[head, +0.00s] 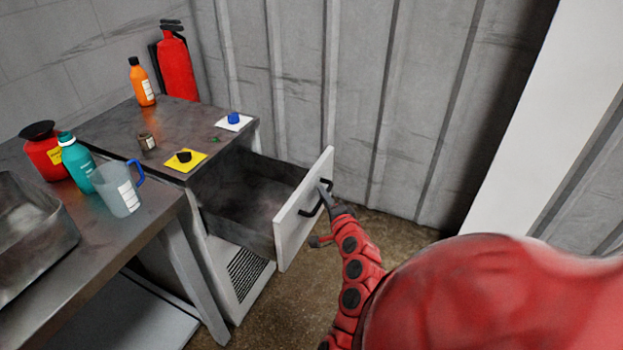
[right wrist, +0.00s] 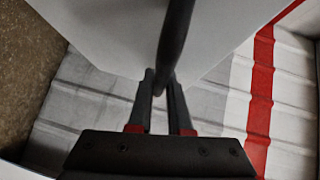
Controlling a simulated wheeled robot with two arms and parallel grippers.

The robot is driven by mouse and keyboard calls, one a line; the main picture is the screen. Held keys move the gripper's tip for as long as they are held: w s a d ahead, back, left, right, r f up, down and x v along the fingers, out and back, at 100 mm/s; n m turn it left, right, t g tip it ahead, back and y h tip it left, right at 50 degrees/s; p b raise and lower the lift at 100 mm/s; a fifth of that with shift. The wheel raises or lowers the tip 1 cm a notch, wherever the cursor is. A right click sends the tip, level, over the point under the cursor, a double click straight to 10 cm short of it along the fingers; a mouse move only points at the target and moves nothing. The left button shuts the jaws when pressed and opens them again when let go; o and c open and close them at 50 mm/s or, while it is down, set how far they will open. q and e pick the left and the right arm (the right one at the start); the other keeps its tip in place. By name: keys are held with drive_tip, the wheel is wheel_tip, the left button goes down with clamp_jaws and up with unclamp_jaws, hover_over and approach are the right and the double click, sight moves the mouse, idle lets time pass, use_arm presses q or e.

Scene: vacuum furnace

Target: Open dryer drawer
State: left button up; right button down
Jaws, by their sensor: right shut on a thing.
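The dryer (head: 225,272) is a pale cabinet with a vent grille low on its front. Its drawer (head: 300,215) is pulled well out, and its dark inside looks empty. The black drawer handle (head: 312,210) is on the white front panel. My right gripper (head: 324,188) is at the handle, shut on it. In the right wrist view the black handle bar (right wrist: 174,45) runs between the fingers of the gripper (right wrist: 162,80), in front of the white panel (right wrist: 120,30). My left gripper is not in view.
A bench (head: 160,215) with a jug (head: 118,190) is at left. A fire extinguisher (head: 176,65) hangs behind. Floor (head: 390,230) right of the drawer is clear.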

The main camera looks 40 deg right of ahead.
drive_tip(key=shift+s+d, duration=0.2)
drive_tip(key=shift+s, duration=0.3)
drive_tip(key=c, duration=0.8)
unclamp_jaws()
drive_tip(key=shift+c, duration=0.2)
drive_tip(key=shift+s, duration=0.1)
drive_tip(key=p+v, duration=0.5)
drive_tip(key=v, duration=1.2)
